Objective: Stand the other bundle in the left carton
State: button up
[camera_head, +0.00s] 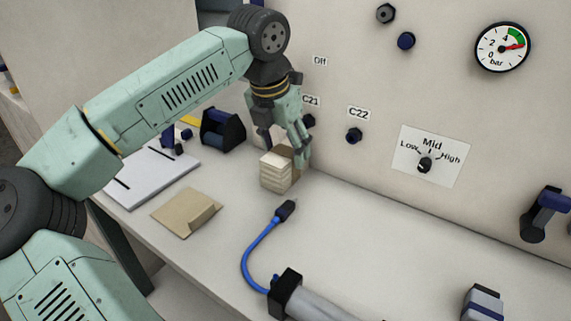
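A small cream block with layered sides (275,174), perhaps a bundle, stands on the bench against the back panel. A brown kraft surface (289,152) shows right behind it; I cannot tell whether this is a carton around it or a separate piece. My gripper (290,150) points down at this spot, with one finger along the right side of the block. The other finger is partly hidden, so I cannot tell whether the gripper holds anything. A flat tan kraft piece with a raised fold (184,213) lies nearer on the bench. I cannot make out a second carton.
A white board with dark strips (150,178) and a dark blue holder (222,129) are on the left. A blue cable (249,250) with a dark plug leads to a grey cylinder (315,304) in front. Knobs and a gauge (502,47) are on the panel. The bench's right middle is clear.

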jog(key=c, duration=1.3)
grip_shut()
jog(key=shift+r, duration=0.1)
